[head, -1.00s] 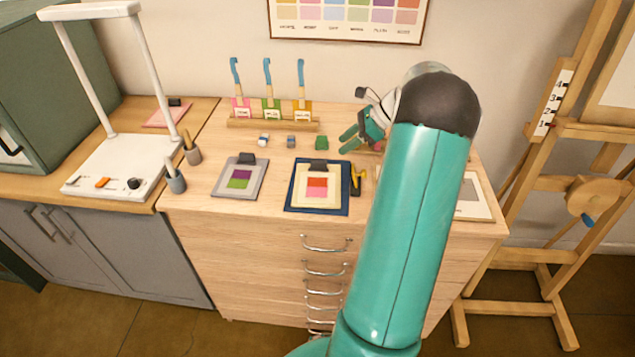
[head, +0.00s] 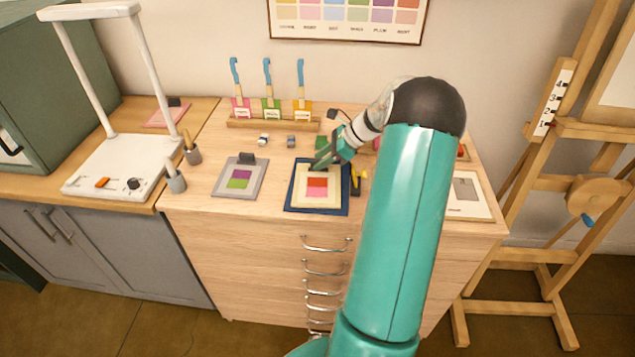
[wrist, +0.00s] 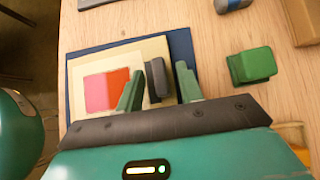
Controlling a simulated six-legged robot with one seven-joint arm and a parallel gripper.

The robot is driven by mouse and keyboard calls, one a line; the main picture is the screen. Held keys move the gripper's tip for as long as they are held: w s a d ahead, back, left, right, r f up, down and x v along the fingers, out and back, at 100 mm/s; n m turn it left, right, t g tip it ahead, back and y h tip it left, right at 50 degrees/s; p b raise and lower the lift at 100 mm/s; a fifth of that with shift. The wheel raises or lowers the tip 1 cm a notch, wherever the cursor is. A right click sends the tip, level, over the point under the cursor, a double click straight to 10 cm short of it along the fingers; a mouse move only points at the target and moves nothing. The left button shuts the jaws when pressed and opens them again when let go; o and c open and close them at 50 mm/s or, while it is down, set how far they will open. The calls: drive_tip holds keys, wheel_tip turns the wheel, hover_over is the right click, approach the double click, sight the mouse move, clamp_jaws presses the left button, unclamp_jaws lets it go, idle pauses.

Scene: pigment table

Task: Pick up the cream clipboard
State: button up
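The cream clipboard (head: 298,192) lies flat on a navy board (head: 318,211) near the middle of the drawer cabinet top. It carries a red and pink swatch. My gripper (head: 324,162) is over the clip end of the clipboard. In the wrist view my gripper (wrist: 159,88) is open, with one green finger on each side of the clip. I cannot tell whether the fingers touch the clipboard.
A grey clipboard (head: 222,186) lies to the left. A green block (wrist: 252,66) is close to the gripper. A yellow item (head: 357,180) stands just right of the navy board. Brushes in a wooden rack (head: 273,123) stand behind. A pale board (head: 466,208) lies at right.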

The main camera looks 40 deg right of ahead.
clamp_jaws()
